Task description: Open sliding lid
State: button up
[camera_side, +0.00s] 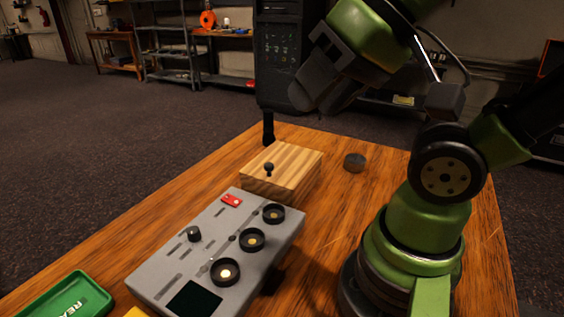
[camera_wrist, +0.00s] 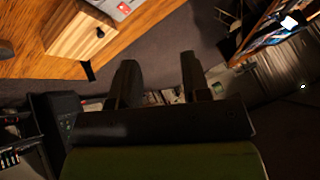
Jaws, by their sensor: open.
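A wooden box (camera_side: 281,167) with a flat, striped lid stands on the table behind the grey mixing desk. A small dark knob (camera_side: 268,168) sits on its top, near the left edge, and the lid looks closed. In the wrist view the box (camera_wrist: 85,32) is at the upper left, with its knob (camera_wrist: 100,33) near the right edge. My gripper (camera_side: 308,92) is raised above and behind the box in the side view, apart from it. In the wrist view its two fingers (camera_wrist: 160,72) are spread with nothing between them.
The grey mixing desk (camera_side: 178,256) with dials, sliders and a red switch stands in front of the box. A small round metal piece (camera_side: 355,162) lies right of the box. A green tray (camera_side: 68,300) is at the front left. A dark post (camera_side: 268,128) stands at the table's far edge.

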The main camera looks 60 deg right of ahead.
jog(key=shift+o, duration=0.3)
jog(key=shift+w+d+r, duration=0.1)
jog(key=shift+w+d, duration=0.05)
jog(key=shift+w, duration=0.3)
jog(key=n+g+h, duration=0.2)
jog(key=n+g, duration=0.5)
jog(key=n, duration=0.6)
send_over(269, 164)
notch_tip(269, 164, down, 13)
notch_tip(269, 164, down, 10)
jog(key=shift+r, duration=0.25)
